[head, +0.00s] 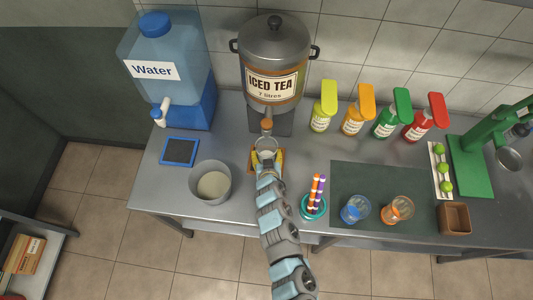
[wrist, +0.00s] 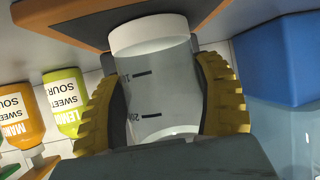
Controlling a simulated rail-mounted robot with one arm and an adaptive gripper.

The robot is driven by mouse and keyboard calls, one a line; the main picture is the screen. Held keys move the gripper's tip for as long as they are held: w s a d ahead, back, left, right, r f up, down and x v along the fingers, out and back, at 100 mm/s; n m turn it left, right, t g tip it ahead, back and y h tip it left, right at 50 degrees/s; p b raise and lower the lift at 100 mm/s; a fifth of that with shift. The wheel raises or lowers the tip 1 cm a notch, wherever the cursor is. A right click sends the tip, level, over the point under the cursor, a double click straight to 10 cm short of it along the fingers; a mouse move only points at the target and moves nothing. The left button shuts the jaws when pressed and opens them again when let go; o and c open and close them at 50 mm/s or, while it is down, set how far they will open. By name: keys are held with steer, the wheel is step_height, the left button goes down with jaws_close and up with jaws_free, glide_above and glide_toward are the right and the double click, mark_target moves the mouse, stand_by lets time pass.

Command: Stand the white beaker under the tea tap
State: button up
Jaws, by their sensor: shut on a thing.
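The white beaker (head: 265,146) is between my gripper's fingers, just in front of the tea tap (head: 267,124) and lower than it in the head view. In the wrist view the beaker (wrist: 158,85) is pale and see-through, with dark volume marks and a solid white band at one end. My gripper (wrist: 160,100) is shut on its sides with yellow ribbed fingers. A dark surface with an orange-brown edge (wrist: 105,22) is close to the banded end; I cannot tell whether they touch. The tap is on the iced tea urn (head: 273,62).
A water dispenser (head: 170,75), a dark blue-rimmed pad (head: 180,151) and a grey pot (head: 211,183) are to the left. Syrup bottles (head: 356,115), two glasses and a green press (head: 470,160) stand farther right.

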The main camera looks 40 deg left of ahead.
steer(key=shift+f, duration=0.15)
steer(key=o, duration=1.3)
steer(key=shift+s+d+r, duration=0.2)
steer(key=shift+d+r, duration=0.05)
steer(key=shift+r, duration=0.15)
steer(key=shift+v, duration=5.65)
